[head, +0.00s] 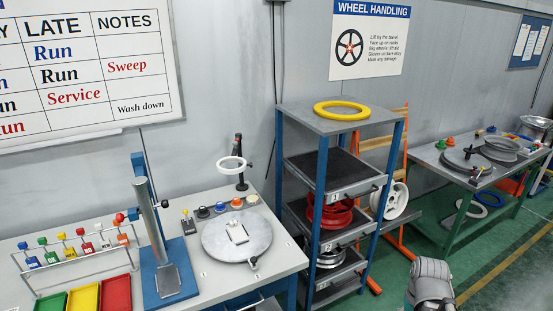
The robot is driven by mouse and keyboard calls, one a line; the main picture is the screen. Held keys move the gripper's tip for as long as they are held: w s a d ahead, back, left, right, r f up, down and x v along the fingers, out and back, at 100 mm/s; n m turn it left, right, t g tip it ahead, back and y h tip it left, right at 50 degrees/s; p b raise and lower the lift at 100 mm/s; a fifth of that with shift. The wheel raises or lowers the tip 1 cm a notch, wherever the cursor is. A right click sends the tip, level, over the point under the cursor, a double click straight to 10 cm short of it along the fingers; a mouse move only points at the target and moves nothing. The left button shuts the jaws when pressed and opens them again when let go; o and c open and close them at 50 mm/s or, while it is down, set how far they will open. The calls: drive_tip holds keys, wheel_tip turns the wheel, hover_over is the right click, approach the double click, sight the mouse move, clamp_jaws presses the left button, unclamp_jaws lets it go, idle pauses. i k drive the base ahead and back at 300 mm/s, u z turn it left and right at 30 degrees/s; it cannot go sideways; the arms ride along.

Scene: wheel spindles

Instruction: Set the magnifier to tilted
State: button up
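The magnifier (231,164) is a white ring on a short black post, at the back right of the left workbench. Its ring seems to lie close to level, seen as a flattened oval above the grey round plate (220,245). The black post (239,174) stands upright behind the ring with a dark knob at its top. A grey, rounded part of my arm shows at the bottom right, well apart from the magnifier. My gripper's fingers are not in view.
On the left workbench (205,278) stand a blue press with a steel column (155,240), a rack of coloured tags (75,250), and red, yellow and green trays. A blue shelf rack (335,125) holding wheels stands right of it. Green floor (490,260) is open at the right.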

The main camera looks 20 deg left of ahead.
sight(240, 169)
drive_tip(key=i, duration=1.1)
drive_tip(key=u, duration=0.5)
